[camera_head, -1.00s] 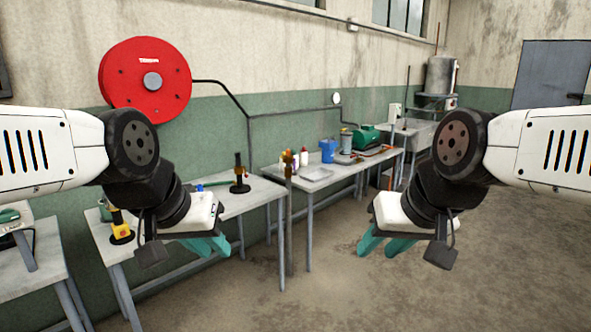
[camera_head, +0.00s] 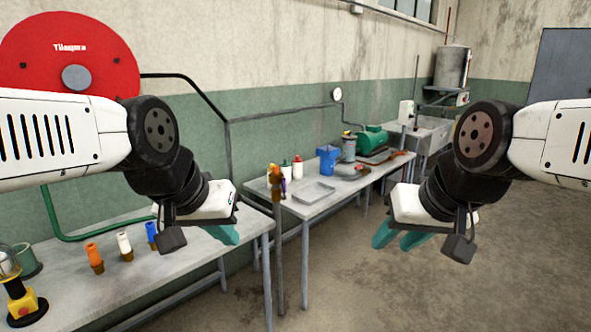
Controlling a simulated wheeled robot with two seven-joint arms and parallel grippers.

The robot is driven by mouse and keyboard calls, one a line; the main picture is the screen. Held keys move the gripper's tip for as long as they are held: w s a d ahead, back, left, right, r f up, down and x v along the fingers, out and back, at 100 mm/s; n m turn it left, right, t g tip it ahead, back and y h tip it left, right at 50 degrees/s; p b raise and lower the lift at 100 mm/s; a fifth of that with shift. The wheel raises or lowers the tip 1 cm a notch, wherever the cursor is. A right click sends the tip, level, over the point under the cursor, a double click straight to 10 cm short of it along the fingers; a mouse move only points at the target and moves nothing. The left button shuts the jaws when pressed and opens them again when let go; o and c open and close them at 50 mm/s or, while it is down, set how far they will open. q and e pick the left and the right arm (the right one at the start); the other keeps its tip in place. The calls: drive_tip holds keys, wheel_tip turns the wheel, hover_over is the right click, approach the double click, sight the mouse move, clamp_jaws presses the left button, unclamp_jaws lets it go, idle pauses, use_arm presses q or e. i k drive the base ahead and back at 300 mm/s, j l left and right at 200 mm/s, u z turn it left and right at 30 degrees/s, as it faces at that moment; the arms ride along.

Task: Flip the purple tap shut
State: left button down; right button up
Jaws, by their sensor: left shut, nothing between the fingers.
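A small purple handle (camera_head: 283,185) shows beside a brown-orange fitting (camera_head: 276,178) on top of a standing post, in front of the far bench. It is small, and I cannot tell how its lever is turned. My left gripper (camera_head: 224,235) is shut and empty, above the near bench's right end, left of the post and apart from it. My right gripper (camera_head: 399,239) is open and empty, over the floor to the right of the post, well away from the purple handle.
The far bench (camera_head: 315,206) holds a tray (camera_head: 313,191), a blue container (camera_head: 327,159) and a green motor (camera_head: 371,138). Open floor lies right.

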sight(283, 197)
drive_tip(key=i+z, duration=0.1)
drive_tip(key=i, duration=1.3)
